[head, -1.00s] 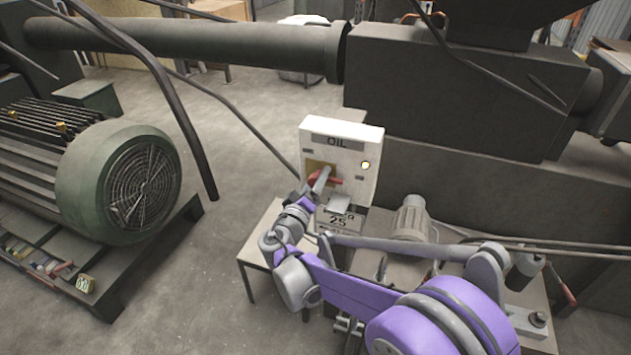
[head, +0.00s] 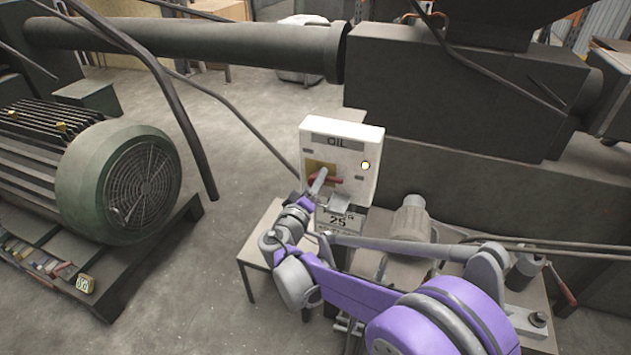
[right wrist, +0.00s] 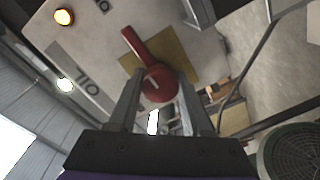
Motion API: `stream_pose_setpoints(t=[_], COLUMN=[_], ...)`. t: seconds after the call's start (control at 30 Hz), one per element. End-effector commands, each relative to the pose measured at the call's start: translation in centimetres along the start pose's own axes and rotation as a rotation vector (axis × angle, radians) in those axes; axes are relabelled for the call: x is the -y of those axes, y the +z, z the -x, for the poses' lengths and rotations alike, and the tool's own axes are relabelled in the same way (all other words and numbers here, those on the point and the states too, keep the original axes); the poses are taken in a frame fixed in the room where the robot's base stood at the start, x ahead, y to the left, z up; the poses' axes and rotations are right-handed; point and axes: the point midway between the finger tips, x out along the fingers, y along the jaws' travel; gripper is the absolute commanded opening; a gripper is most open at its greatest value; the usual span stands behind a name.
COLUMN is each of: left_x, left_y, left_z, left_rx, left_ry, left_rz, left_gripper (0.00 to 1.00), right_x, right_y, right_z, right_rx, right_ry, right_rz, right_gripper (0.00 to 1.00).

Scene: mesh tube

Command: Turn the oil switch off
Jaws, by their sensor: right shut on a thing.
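The oil switch box (head: 368,150) is white, carries an "OIL" label and stands upright in the middle of the head view. Its red rotary handle (head: 334,180) sits on a yellow plate and lies nearly level across it. My right gripper (head: 318,182) reaches the handle from the front left and partly hides it. In the right wrist view, the red handle (right wrist: 140,48) has its round hub between the two fingers of my right gripper (right wrist: 160,92), which is shut on it. The handle's long arm sticks out beyond the fingers. My left gripper is not in view.
A lit yellow lamp (head: 365,165) is on the box's right side. A small grey bracket (head: 340,201) juts out below the handle. A green motor (head: 125,180) stands at left, with open floor between. Dark machinery (head: 450,100) fills the right behind the box.

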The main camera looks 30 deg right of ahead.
Motion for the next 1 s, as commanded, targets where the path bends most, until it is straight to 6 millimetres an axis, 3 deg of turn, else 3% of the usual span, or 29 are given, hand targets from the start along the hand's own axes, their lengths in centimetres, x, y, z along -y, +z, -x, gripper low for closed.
stream_pose_setpoints(t=[0.27,1.0], left_x=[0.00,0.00], left_y=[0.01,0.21], left_z=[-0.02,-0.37], left_rx=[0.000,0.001], left_ry=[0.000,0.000], left_rz=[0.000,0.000], left_gripper=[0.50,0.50], right_x=[0.04,0.14], right_y=[0.01,0.09], right_z=[0.02,0.04], right_rx=[0.000,0.000], right_ry=[0.000,-0.001], right_rz=[0.169,0.867], right_gripper=[0.00,0.00])
